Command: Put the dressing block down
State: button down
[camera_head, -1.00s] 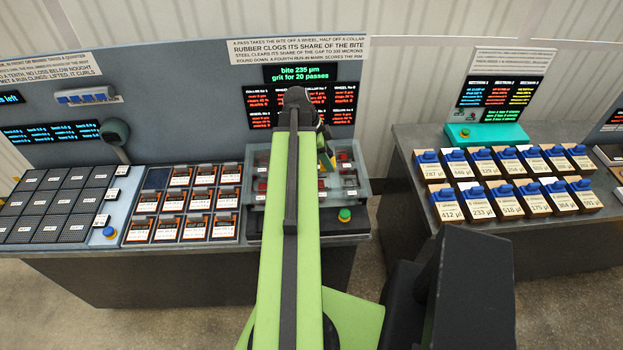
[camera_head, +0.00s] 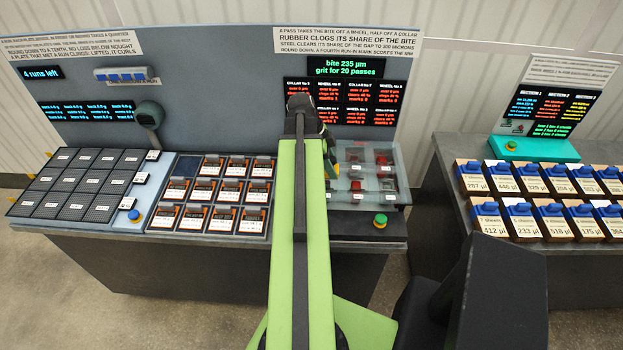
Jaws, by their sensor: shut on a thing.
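My green arm reaches over the middle bench and ends in a dark wrist. My gripper (camera_head: 328,158) hangs beyond it, mostly hidden behind the arm; a dark part and a yellow-green tip show at its right side. It is shut, and the dressing block in it cannot be made out. A rack (camera_head: 163,228) of orange-and-black labelled blocks (camera_head: 228,190) stands left of the arm, with a dark empty place (camera_head: 177,190) at its upper left. A glass-topped case (camera_head: 372,190) with red and grey pieces lies under and right of my gripper.
A panel of dark labelled pads (camera_head: 85,185) with a blue button (camera_head: 134,215) is at the left. A green button (camera_head: 380,220) sits at the case's front right. A second bench (camera_head: 450,160) with blue-topped blocks stands right, across a floor gap. Screens and signs line the back wall.

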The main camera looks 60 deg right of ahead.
aim_at(326, 175)
jog(key=shift+w+f, duration=0.4)
jog(key=shift+w, duration=0.3)
jog(key=shift+s+f+b, duration=0.15)
jog(key=shift+f+b, duration=0.15)
jog(key=shift+b, duration=0.05)
jog(key=f+b, duration=0.3)
jog(key=shift+w+f+b, duration=0.2)
jog(key=shift+f+b, duration=0.15)
jog(key=shift+r, duration=0.25)
jog(key=shift+f, duration=0.2)
jog(key=c, duration=0.7)
grip_release()
jog(key=shift+r, duration=0.1)
